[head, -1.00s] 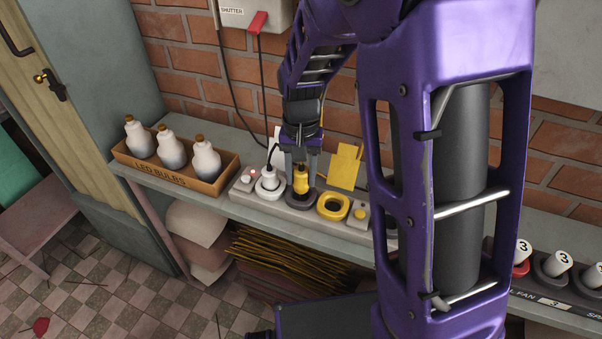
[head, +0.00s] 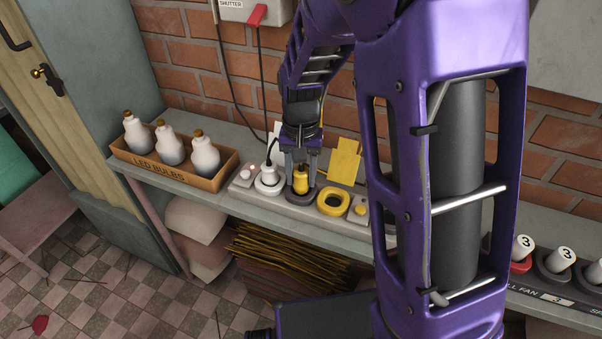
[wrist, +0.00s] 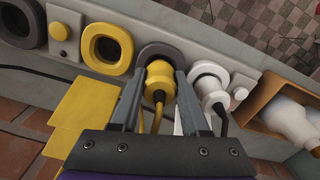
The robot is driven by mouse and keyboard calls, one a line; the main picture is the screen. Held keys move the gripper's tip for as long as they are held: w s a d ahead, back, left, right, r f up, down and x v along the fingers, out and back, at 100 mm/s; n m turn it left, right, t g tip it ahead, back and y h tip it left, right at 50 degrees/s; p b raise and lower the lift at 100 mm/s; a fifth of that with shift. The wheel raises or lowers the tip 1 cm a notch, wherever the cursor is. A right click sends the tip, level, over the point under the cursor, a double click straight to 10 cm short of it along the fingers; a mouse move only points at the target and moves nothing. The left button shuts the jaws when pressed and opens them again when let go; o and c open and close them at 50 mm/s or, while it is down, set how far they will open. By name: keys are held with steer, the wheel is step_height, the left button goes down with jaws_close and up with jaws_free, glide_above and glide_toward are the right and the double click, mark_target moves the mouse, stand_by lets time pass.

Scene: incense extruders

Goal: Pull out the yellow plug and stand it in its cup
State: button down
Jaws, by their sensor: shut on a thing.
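The yellow plug (head: 300,182) is upright between the fingers of my gripper (head: 300,166), its cord rising beside the wrist. In the wrist view my gripper (wrist: 159,88) is shut on the plug (wrist: 158,82). The plug's lower end is at a dark grey ring-shaped holder (head: 298,199), within its rim as seen from the wrist; how deep it sits is hidden. A yellow ring-shaped holder (head: 320,205), also in the wrist view (wrist: 89,45), is empty beside it.
A white plug (head: 268,177) stands in a white holder close on the gripper's left. A crate of LED bulbs (head: 187,180) is farther left. A yellow card (head: 345,160) stands behind the strip. Numbered white plugs (head: 566,254) stand at the far right.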

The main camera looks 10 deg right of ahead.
steer(key=shift+f+b, duration=0.4)
steer(key=shift+f, duration=0.2)
steer(key=shift+c, duration=1.6)
jaws_free()
